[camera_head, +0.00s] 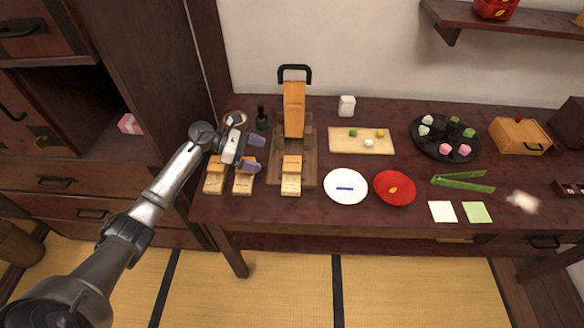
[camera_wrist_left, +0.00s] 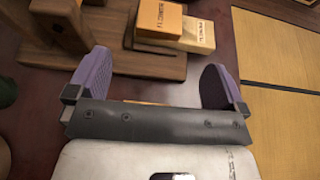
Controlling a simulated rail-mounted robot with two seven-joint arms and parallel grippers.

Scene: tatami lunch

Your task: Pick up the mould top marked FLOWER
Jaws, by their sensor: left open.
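Three small wooden moulds stand at the table's left front: a left mould (camera_head: 214,182), a middle mould (camera_head: 243,185) and a right mould (camera_head: 291,185). Each has an orange-brown top on a paler base. I cannot read which top is marked FLOWER. My left gripper (camera_head: 254,152) is open and empty, above the left and middle moulds, partly covering them. In the left wrist view its purple fingers (camera_wrist_left: 157,80) are spread, with a sliver of orange wood showing past the palm. There, a lettered mould top (camera_wrist_left: 158,20) sits on its pale base (camera_wrist_left: 198,38), beyond the fingers.
A wooden press stand (camera_head: 294,110) with a black handle rises right of the gripper. A white plate (camera_head: 345,178), a red plate (camera_head: 394,199), a wooden board (camera_head: 345,149), a dark round tray (camera_head: 420,150) and green tongs (camera_head: 462,184) lie farther right. A dark bottle (camera_head: 262,118) stands behind.

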